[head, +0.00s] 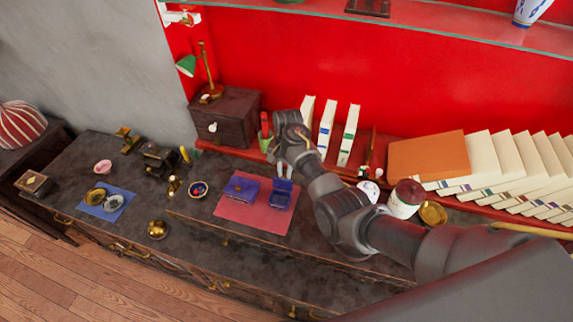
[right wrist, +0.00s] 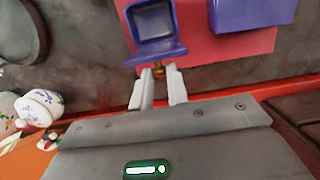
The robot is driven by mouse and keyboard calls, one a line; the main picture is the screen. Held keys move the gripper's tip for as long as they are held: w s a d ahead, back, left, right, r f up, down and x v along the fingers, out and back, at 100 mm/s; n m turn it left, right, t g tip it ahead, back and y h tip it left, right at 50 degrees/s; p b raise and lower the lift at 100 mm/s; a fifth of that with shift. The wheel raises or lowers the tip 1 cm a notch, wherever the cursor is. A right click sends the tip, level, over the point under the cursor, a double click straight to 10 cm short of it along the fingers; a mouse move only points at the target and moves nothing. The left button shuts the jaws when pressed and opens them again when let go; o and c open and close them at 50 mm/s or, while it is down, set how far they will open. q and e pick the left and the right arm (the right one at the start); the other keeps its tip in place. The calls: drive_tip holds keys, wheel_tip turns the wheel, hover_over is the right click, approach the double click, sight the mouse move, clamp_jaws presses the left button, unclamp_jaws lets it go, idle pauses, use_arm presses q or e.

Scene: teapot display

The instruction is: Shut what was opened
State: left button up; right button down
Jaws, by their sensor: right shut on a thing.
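A small purple box (head: 281,201) stands on the red mat (head: 252,222) with its lid raised on the wall side. The right wrist view shows its dark blue inside (right wrist: 153,20) and the lid's edge toward my fingers. My right gripper (head: 284,172) reaches it from behind. Its pale fingers (right wrist: 159,76) are shut on a small brass knob (right wrist: 158,71) at the lid's edge. A second purple box (head: 241,188) beside it looks closed; part of it shows in the right wrist view (right wrist: 252,14). My left gripper is not in view.
A bowl (head: 198,189) and a brass bell-like piece (head: 157,230) stand left of the mat. A dark wooden cabinet (head: 222,118) stands behind. The counter in front of the mat is clear.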

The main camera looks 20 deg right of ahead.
sight(283, 181)
drive_tip(key=shift+s+a+r+t+h, duration=0.2)
drive_tip(key=shift+s+a+t+h, duration=0.1)
drive_tip(key=shift+s+t+h, duration=0.4)
drive_tip(key=s+t+h, duration=0.1)
drive_tip(key=t, duration=0.1)
drive_tip(key=s+a+t+h, duration=0.1)
drive_tip(key=t, duration=0.1)
drive_tip(key=shift+a+r, duration=0.1)
drive_tip(key=shift+a, duration=0.1)
drive_tip(key=t, duration=0.1)
drive_tip(key=s+a+t+h, duration=0.1)
drive_tip(key=s+t+h, duration=0.1)
drive_tip(key=t, duration=0.1)
drive_tip(key=shift+a+f, duration=0.25)
drive_tip(key=shift+f, duration=0.1)
drive_tip(key=s+t+h, duration=0.1)
drive_tip(key=a+f+t+h, duration=0.1)
drive_tip(key=shift+s+a+f+t, duration=0.1)
drive_tip(key=shift+s+f+t, duration=0.2)
drive_tip(key=shift+s+t, duration=0.1)
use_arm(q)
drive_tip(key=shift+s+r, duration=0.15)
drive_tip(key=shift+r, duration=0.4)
use_arm(e)
drive_tip(key=shift+s+a+f+t+h, duration=0.2)
drive_tip(key=shift+s+f+t+h, duration=0.25)
drive_tip(key=shift+f+t+h, duration=0.5)
drive_tip(key=shift+r, duration=0.2)
drive_tip(key=c, duration=1.4)
unclamp_jaws()
